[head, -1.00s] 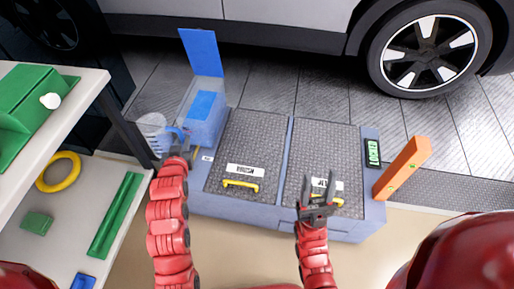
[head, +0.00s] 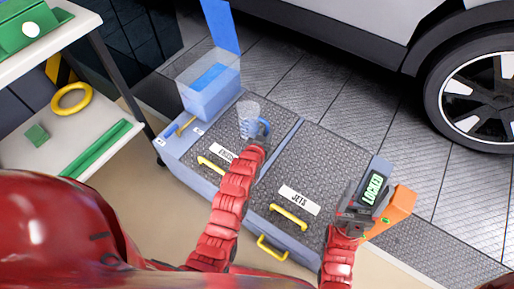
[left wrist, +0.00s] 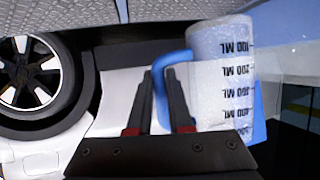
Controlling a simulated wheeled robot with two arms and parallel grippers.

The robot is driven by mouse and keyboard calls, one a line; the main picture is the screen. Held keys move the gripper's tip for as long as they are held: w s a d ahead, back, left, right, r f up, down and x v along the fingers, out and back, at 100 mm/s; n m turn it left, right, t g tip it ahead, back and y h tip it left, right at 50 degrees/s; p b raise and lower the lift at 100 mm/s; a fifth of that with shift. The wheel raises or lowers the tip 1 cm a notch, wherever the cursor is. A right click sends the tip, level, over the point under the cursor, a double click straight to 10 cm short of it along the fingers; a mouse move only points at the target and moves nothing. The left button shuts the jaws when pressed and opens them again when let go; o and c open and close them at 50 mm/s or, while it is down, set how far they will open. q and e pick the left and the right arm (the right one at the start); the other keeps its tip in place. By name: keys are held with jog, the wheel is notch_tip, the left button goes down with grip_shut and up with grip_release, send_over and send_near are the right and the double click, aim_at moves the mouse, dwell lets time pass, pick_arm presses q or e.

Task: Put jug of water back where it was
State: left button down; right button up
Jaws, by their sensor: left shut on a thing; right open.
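The jug of water (head: 248,118) is a clear jug with a blue handle, over the left lid of the grey-blue unit in the head view. My left gripper (head: 260,143) is shut on its blue handle; whether the jug touches the lid I cannot tell. In the left wrist view the jug (left wrist: 222,80) shows ML marks, and the fingers of my left gripper (left wrist: 167,100) close around the handle. My right gripper (head: 356,215) is open and empty, near the "LOCKED" display (head: 373,187) and the orange block (head: 398,210).
A clear-walled blue tank (head: 210,85) with a raised blue lid (head: 220,22) stands at the unit's back left corner. The right lid (head: 325,165) is clear. A white shelf (head: 75,140) with a yellow ring (head: 72,98) stands at left. A car (head: 380,35) is behind.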

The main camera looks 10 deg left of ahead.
pick_arm(q)
notch_tip(320, 180, down, 9)
jog(key=shift+a+f+b, duration=0.1)
jog(key=shift+b, duration=0.95)
jog(key=c, duration=0.8)
grip_release()
jog(key=shift+c, duration=0.2)
